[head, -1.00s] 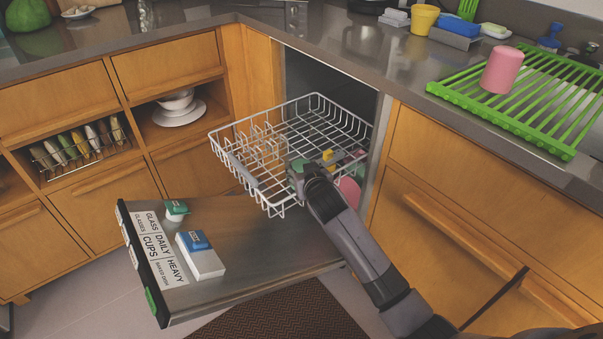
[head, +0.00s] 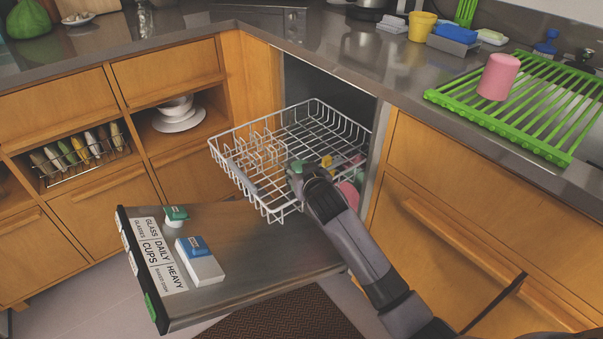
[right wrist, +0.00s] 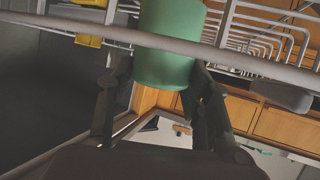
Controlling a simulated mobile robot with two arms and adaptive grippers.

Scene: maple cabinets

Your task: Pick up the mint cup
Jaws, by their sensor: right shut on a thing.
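The mint cup (right wrist: 168,42) is between the two fingers of my right gripper (right wrist: 161,82) in the right wrist view, and the gripper is shut on it. A thin rack wire crosses in front of the cup there. In the head view my right gripper (head: 300,172) is at the front right part of the dishwasher rack (head: 262,205). Only a small green bit of the cup (head: 296,166) shows there; my gripper hides the rest. I cannot tell whether the cup still touches the rack. My left gripper is not in view.
The open dishwasher door (head: 270,235) lies below the rack. A pink thing (head: 349,192) and a yellow thing (head: 337,161) are beside my right gripper. A pink cup (head: 498,76) stands on the green drying rack (head: 462,103) on the counter at right.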

